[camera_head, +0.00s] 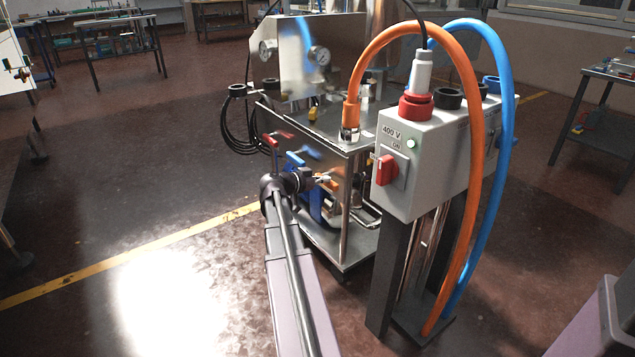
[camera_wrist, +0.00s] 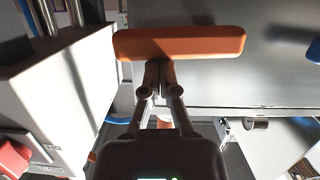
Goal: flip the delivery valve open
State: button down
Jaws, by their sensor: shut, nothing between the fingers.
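An orange lever handle (camera_wrist: 180,43) lies across the upper middle of the wrist view, its long side crosswise. In the head view the orange handle (camera_head: 323,179) shows only as a small patch beyond my gripper. My gripper (camera_head: 312,181) is shut and empty, and its fingertips (camera_wrist: 158,66) are at the handle's near edge. I cannot tell whether they touch it. A blue lever (camera_head: 294,159) and a red lever (camera_head: 274,141) stand to the left on the same machine. Which lever is the delivery valve is not marked. The valve body is mostly hidden.
A grey control cabinet (camera_head: 422,175) with a red switch (camera_head: 385,170) stands close on the right. Orange (camera_head: 466,75) and blue (camera_head: 508,100) hoses arch over it. The machine's steel top (camera_head: 315,125) rises behind the levers. The floor on the left is clear.

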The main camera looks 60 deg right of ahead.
jog(key=shift+s+d, duration=0.15)
dwell(0.3)
jog(key=shift+r, duration=0.1)
notch_tip(320, 180, up, 4)
jog(key=p, duration=0.4)
jog(key=p+v, duration=0.2)
jog(key=v, duration=0.8)
dwell(0.6)
